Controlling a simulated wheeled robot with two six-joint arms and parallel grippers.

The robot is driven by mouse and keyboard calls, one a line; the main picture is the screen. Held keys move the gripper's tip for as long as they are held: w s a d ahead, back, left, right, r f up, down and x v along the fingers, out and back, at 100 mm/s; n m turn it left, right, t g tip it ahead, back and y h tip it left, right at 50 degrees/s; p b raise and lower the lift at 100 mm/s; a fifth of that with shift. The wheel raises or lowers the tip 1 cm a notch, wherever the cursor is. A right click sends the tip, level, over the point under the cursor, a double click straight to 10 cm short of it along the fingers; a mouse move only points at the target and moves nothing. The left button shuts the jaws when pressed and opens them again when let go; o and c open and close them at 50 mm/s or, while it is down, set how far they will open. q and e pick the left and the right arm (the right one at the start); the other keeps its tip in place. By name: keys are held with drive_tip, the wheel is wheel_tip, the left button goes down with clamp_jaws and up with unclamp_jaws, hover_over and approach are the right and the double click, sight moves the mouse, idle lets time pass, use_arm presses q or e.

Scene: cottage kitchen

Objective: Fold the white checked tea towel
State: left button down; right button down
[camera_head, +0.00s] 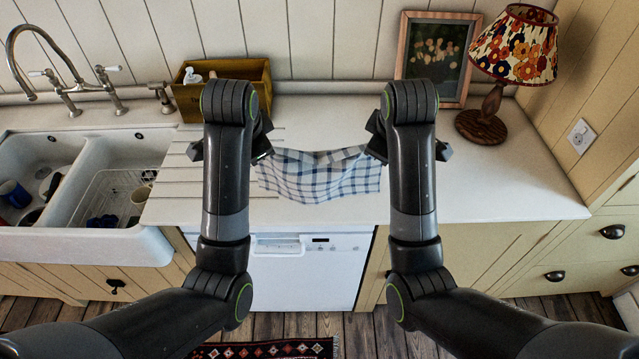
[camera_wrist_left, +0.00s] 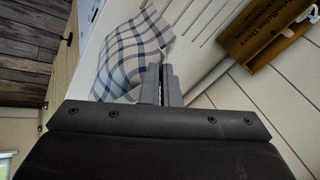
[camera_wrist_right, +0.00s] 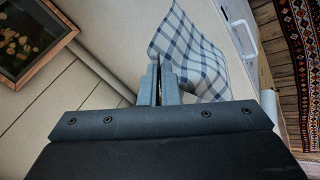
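The white checked tea towel (camera_head: 318,180), with blue lines, hangs at the middle of the white worktop. Its far edge is raised and sags between my two grippers; its near part drapes toward the worktop's front edge. My left gripper (camera_head: 265,150) is at the towel's far left corner, its fingers nearly together on the cloth; the towel also shows in the left wrist view (camera_wrist_left: 130,55). My right gripper (camera_head: 373,150) is at the far right corner, likewise closed on the cloth, with the towel beyond its fingers in the right wrist view (camera_wrist_right: 190,55). My forearms partly hide both corners.
A wooden box (camera_head: 190,103) stands behind my left arm. A double sink (camera_head: 75,225) holding dishes is at left. A framed picture (camera_head: 437,55) and a flowered lamp (camera_head: 515,50) stand at back right. The worktop at right (camera_head: 510,185) is clear.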

idle(0.4)
